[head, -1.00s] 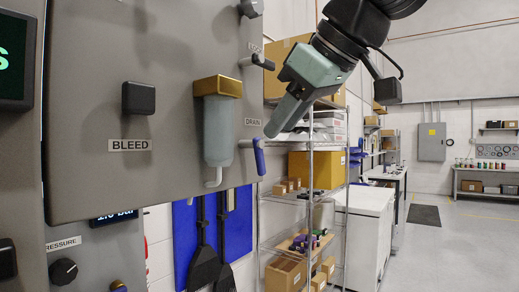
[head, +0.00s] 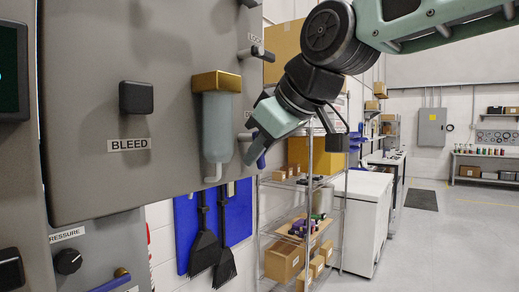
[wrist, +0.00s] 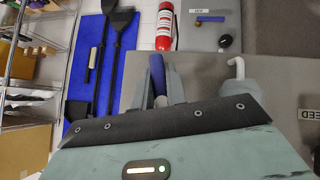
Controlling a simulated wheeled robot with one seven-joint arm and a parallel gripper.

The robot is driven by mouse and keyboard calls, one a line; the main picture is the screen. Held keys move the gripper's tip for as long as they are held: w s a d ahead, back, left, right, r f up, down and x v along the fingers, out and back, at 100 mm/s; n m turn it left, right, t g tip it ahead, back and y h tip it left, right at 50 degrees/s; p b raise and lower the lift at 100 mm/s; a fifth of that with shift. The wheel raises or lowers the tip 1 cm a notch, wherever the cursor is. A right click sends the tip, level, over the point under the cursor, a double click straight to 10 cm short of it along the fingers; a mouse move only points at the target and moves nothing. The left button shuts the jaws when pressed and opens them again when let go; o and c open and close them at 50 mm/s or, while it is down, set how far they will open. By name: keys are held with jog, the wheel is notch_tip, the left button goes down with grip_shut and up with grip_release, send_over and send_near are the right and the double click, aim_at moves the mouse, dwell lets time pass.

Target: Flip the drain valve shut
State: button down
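The drain valve's lever, with a blue grip (head: 261,161), is on the right edge of the grey panel (head: 110,60), mostly hidden behind my gripper (head: 252,145) in the head view. Its DRAIN label is largely covered too. In the wrist view the blue grip (wrist: 157,72) points away from my gripper (wrist: 160,88), and its metal stem runs down between the two fingers. The fingers stand apart, one on each side of the lever; I cannot tell whether either touches it.
A clear filter bowl with a brass top (head: 217,82) sits left of the lever, near the black BLEED knob (head: 136,97). Another lever (head: 256,53) is above. Below hang brushes on a blue board (head: 236,215).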

jog(key=shift+s+f+m+g+y, duration=0.15)
jog(key=shift+m+g+y, duration=0.3)
jog(key=shift+g, duration=0.25)
jog(key=shift+a+g+y+b, duration=0.15)
jog(key=shift+g+y+b, duration=0.1)
jog(key=shift+g+b, duration=0.05)
jog(key=c, duration=1.4)
grip_release()
jog(key=shift+s, duration=0.1)
jog(key=shift+r, duration=0.2)
jog(key=b+v, duration=0.3)
jog(key=v, duration=1.4)
jog(key=shift+b, duration=0.3)
